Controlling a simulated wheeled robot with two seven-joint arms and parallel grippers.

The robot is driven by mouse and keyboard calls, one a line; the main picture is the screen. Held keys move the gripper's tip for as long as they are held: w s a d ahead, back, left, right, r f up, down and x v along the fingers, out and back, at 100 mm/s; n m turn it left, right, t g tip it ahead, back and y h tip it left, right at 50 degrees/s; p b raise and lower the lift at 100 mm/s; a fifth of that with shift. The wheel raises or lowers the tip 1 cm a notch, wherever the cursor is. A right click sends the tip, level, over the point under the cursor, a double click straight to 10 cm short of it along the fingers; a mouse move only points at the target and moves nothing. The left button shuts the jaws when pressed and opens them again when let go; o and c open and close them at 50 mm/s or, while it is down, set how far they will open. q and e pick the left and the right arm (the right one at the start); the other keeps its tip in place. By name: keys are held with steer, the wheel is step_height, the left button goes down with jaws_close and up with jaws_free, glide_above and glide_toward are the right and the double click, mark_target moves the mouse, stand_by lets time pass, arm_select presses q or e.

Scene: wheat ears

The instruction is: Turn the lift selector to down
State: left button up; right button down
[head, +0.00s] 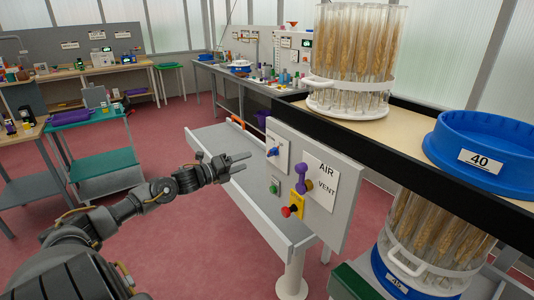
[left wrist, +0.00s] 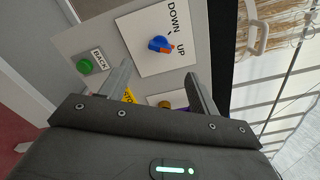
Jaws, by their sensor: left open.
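The lift selector is a blue knob (left wrist: 160,45) with an orange mark, on a white plate (left wrist: 140,26) lettered DOWN and UP. In the left wrist view its orange mark is on the side toward UP. In the head view the knob (head: 272,152) sits at the upper left of the grey panel (head: 318,215). My left gripper (head: 243,162) is open and empty, left of the knob and apart from it. In the left wrist view its fingers (left wrist: 158,72) reach toward the plate, with the knob beyond and between them. My right gripper is not in view.
A purple AIR/VENT lever (head: 302,180), a red button (head: 289,211) on yellow and a green button (head: 274,188) share the panel. A shelf (head: 400,130) with a rack of wheat tubes (head: 352,60) and a blue tray (head: 485,145) stands right.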

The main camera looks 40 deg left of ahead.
mark_target(268, 154)
arm_select(q)
steer(key=p+x, duration=0.4)
steer(key=x, duration=0.7)
steer(key=shift+c, duration=0.4)
